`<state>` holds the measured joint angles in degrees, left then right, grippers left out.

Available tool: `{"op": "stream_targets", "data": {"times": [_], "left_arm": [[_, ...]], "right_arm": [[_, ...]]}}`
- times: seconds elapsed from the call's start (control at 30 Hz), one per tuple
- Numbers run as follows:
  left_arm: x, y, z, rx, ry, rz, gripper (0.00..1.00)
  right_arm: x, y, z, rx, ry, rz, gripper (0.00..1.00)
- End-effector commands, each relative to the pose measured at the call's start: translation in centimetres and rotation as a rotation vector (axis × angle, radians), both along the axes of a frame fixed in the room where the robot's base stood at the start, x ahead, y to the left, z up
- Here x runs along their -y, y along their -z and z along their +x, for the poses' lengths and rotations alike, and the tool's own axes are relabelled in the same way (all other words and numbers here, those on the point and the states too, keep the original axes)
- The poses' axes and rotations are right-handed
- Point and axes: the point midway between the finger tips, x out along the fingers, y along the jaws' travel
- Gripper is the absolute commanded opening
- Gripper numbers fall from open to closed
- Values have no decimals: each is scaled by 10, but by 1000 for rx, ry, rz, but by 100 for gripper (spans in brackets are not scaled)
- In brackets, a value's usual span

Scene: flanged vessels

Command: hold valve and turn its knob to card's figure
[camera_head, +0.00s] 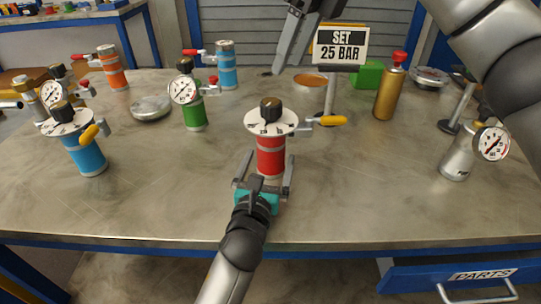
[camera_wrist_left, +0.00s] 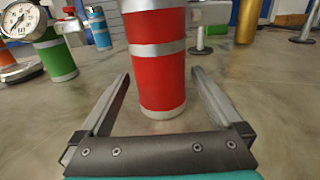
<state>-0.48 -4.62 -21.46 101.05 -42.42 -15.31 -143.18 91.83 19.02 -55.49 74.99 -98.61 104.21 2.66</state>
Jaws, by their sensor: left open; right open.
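The red valve (camera_head: 271,157) stands upright on the table near the middle, with a white dial disc, a black knob (camera_head: 270,108) on top and a yellow side lever. Its red body fills the middle of the left wrist view (camera_wrist_left: 158,60). My left gripper (camera_head: 264,172) is open, with its fingers reaching toward the base on either side of the red body, not closed on it. My right gripper (camera_head: 290,42) is behind and above the valve, partly cut off by the top edge. The card (camera_head: 341,45) reads "SET 25 BAR". The knob's exact setting is too small to read.
A blue valve (camera_head: 84,150) with a similar dial stands at the left, and a green vessel (camera_head: 193,114) with a gauge behind it. A gold bottle (camera_head: 388,95) and a silver vessel (camera_head: 457,160) with a gauge stand at the right. The table front (camera_head: 160,215) is clear.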

Motion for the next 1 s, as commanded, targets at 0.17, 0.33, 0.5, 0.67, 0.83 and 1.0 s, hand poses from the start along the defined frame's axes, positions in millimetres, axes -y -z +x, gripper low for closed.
{"op": "stream_targets", "data": {"times": [0.17,0.33,0.5,0.67,0.83,1.0], "left_arm": [[3,0,15,-1,-1,0,100],[4,0,20,-1,0,-1,100],[4,0,20,-1,0,0,100],[4,0,20,-1,0,0,89],[4,0,20,-1,0,0,70],[4,1,20,-1,0,0,50]], "right_arm": [[0,0,0,0,0,0,50],[0,0,0,0,0,0,50],[0,0,0,0,0,0,50],[0,0,0,0,0,0,50],[0,0,0,0,0,0,50],[0,0,0,0,0,0,50]]}}
